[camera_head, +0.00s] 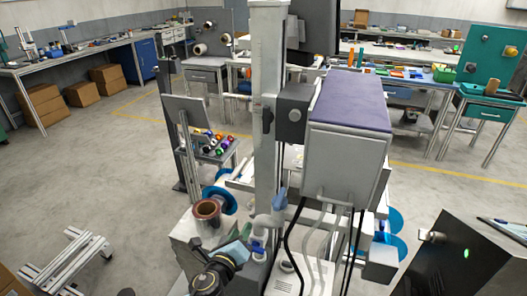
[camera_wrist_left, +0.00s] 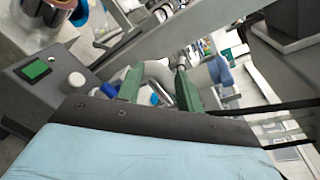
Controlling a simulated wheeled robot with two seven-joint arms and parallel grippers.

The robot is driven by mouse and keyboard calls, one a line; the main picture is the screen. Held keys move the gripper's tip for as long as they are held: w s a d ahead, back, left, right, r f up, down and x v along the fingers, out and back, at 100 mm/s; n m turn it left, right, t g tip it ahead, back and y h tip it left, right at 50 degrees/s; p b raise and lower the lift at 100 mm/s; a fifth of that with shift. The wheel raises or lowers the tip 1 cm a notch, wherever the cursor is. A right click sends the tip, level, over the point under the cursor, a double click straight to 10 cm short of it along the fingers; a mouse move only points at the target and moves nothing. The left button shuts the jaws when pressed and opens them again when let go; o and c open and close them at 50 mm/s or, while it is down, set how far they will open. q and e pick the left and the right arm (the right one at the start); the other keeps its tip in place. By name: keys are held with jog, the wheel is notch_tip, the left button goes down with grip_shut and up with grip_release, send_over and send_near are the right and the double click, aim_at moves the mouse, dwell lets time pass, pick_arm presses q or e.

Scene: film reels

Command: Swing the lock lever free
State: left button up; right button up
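A blue-handled lever (camera_head: 279,200) stands upright on a white fitting beside the machine's tall grey column; I take it as the lock lever. What looks like the same blue handle shows in the left wrist view (camera_wrist_left: 222,70), right of my fingers. My left gripper (camera_head: 252,240) is just below and left of it in the head view. Its green fingertips (camera_wrist_left: 159,74) are apart, with a pale curved fitting (camera_wrist_left: 158,72) beyond the gap. I see no contact with the blue handle. A smaller blue piece (camera_wrist_left: 108,89) shows left of the fingers. My right gripper is not in view.
A copper-coloured reel (camera_head: 207,209) sits left of the left gripper. The wrist view shows a grey box with a green button (camera_wrist_left: 36,69) at left. A large purple-topped cabinet (camera_head: 350,110) and black cables crowd the right side. Open floor lies to the left.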

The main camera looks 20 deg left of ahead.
pick_arm(q)
notch_tip(320, 180, up, 10)
jog(key=w+d+m+t, duration=0.1)
jog(key=w+m+t, duration=0.1)
jog(key=m+t, duration=0.15)
jog(key=m+t+h, duration=0.1)
jog(key=m+t, duration=0.2)
jog(key=m, duration=0.3)
send_near(265, 119)
jog(key=p+x, duration=0.1)
jog(key=x, duration=0.6)
jog(key=shift+w+r, duration=0.2)
jog(key=shift+w, duration=0.2)
jog(key=shift+w+r, duration=0.25)
jog(key=shift+w, duration=0.45)
jog(key=shift+n, duration=0.25)
jog(key=c, duration=0.7)
